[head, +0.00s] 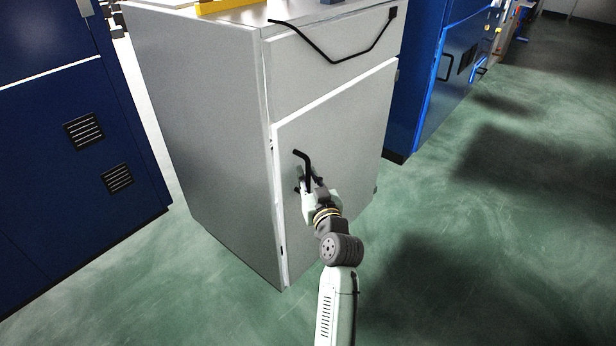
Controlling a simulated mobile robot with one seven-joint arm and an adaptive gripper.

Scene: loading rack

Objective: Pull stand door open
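The stand is a light grey cabinet (200,110) in the middle of the head view. Its door (345,120) is the lower front panel, with its left edge standing slightly proud of the body. A black bar handle (302,156) sits near the door's left edge; its upper end shows and its lower part is partly hidden by my gripper. My gripper (310,182) is at the handle, with its fingers around or beside it. I cannot tell whether the fingers are closed on it.
A drawer front with a long black handle (335,60) is above the door. Dark blue cabinets stand at left (60,170) and at right (415,70). The green floor (500,220) in front and to the right is clear.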

